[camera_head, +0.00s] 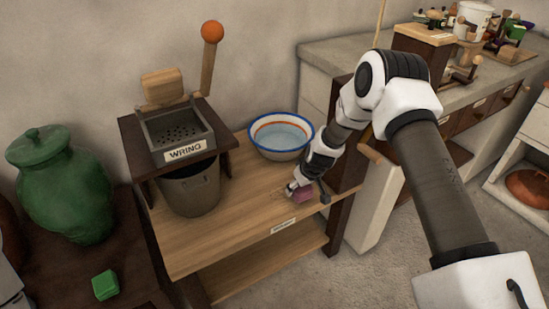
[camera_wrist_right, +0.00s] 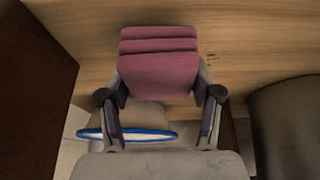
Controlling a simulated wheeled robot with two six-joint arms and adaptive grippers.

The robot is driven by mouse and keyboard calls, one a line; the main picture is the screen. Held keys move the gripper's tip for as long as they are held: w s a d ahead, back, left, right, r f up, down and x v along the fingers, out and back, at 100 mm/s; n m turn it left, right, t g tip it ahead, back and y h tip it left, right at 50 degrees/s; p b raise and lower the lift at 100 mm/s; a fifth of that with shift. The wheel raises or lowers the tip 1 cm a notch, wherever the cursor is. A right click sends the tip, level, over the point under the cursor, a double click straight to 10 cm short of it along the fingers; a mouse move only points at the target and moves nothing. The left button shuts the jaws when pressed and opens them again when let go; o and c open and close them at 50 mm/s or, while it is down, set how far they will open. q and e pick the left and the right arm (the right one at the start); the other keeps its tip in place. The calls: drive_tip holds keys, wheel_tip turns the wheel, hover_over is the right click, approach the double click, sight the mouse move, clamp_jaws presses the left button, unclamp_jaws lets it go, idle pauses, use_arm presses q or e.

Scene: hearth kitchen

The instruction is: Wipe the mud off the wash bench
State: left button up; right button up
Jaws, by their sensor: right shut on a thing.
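The wash bench (camera_head: 232,225) is a light wooden bench in the middle of the head view; its top also shows in the wrist view (camera_wrist_right: 255,30). My right gripper (camera_head: 302,192) is low over the bench top near its right front edge. It is shut on a folded pink cloth (camera_wrist_right: 158,65), which shows small in the head view (camera_head: 304,195). The cloth is at the bench top; I cannot tell whether it touches. A few small dark specks of mud (camera_wrist_right: 212,57) lie on the wood beside the cloth. My left gripper is not in view.
An enamel basin of water (camera_head: 281,134) stands at the bench's back right. A wringer marked WRING (camera_head: 180,135) stands over a bucket (camera_head: 190,190) on the left. A green jar (camera_head: 62,185) and green block (camera_head: 106,285) are on a dark table at left.

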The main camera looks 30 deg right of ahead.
drive_tip(key=shift+r+p, duration=2.1)
drive_tip(key=shift+r, duration=0.65)
